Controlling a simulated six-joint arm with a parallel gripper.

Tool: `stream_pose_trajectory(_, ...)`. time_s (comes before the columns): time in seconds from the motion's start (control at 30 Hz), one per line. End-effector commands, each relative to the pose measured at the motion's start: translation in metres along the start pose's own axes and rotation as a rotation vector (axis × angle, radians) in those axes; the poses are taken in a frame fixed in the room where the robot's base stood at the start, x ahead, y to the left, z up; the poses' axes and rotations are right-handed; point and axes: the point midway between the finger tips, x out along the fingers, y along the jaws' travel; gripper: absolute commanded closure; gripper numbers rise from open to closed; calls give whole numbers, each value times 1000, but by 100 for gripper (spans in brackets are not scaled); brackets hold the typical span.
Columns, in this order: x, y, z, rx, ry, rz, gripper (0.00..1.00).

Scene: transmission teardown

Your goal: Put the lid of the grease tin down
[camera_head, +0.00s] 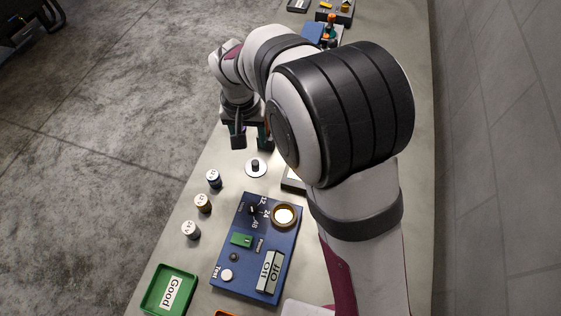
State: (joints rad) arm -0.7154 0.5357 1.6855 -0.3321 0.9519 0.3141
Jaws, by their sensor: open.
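A pale round disc with a dark knob, which looks like the lid (249,174), lies flat on the bench. My gripper (251,143) is just beyond it in the picture, fingers pointing down and spread apart. Nothing shows between the fingers, and they look clear of the lid. A round brass-rimmed container with a pale inside, possibly the open grease tin (285,214), is at the upper right corner of the blue panel. I cannot tell for sure that it is the tin.
The blue panel (228,258) carries a dial, switches and labels. Several small labelled jars (203,203) stand along the bench's left edge. A green tray (150,300) marked "Good" is at the lower left. My arm hides much of the bench's right side.

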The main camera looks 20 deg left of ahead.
Motion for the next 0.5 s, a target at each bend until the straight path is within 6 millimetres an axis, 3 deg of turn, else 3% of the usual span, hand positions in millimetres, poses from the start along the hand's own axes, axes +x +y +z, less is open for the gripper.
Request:
stream_pose_trajectory(0.1, -11, 15, 2, 29, -3, -1, 45)
stream_pose_trajectory(0.17, -32, 48, 11, 94, -17, -1, 45)
stream_pose_trajectory(0.2, -51, 78, 24, 156, -31, -3, 45)
stream_pose_trajectory(0.27, -78, 123, 57, 264, -60, -11, 45)
stream_pose_trajectory(0.33, -102, 165, 106, 389, -92, -28, 45)
stream_pose_trajectory(0.4, -116, 189, 157, 502, -119, -53, 45)
stream_pose_trajectory(0.5, -119, 200, 214, 623, -144, -89, 45)
